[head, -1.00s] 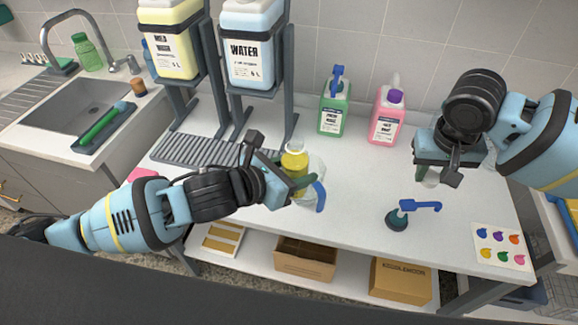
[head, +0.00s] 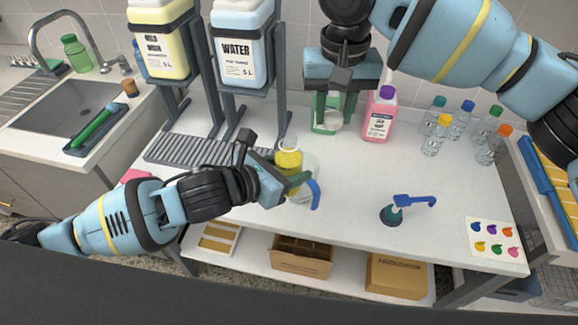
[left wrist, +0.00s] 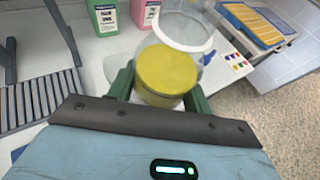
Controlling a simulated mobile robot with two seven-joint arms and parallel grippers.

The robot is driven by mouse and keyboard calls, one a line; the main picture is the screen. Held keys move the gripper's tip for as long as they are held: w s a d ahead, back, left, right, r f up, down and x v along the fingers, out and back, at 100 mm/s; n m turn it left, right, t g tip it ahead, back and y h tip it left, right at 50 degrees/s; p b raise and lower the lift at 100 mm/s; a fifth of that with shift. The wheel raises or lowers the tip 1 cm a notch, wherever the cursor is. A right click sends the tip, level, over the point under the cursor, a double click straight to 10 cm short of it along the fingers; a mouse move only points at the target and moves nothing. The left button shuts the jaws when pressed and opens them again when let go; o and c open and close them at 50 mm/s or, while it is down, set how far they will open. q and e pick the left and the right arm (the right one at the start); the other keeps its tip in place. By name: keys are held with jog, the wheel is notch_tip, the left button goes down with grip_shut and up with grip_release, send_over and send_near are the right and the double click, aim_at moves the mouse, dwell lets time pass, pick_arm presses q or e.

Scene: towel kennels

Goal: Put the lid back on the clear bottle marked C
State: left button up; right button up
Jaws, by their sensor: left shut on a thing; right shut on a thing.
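My left gripper (head: 300,180) is shut on a clear bottle (head: 289,158) holding something yellow, upright over the worktop. In the left wrist view, the yellow contents (left wrist: 166,72) show between the green fingers, and a pale round rim (left wrist: 190,30) shows above them with no lid on it. No letter C is readable. My right gripper (head: 334,104) is shut on a small pale round thing (head: 332,121), probably the lid, mostly hidden by the fingers. It hangs in front of the green bottle, above and right of the clear bottle, apart from it.
A green bottle (head: 320,122) and a pink bottle (head: 380,115) stand at the back. Several small capped bottles (head: 460,120) stand right. The middle worktop is clear.

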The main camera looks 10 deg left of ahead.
notch_tip(320, 180, up, 5)
send_over(288, 137)
jog(key=shift+f+n, duration=0.2)
jog(key=shift+n, duration=0.2)
jog(key=shift+f, duration=2)
jog(key=shift+s, duration=0.1)
jog(key=shift+f, duration=0.9)
jog(key=shift+f, duration=0.55)
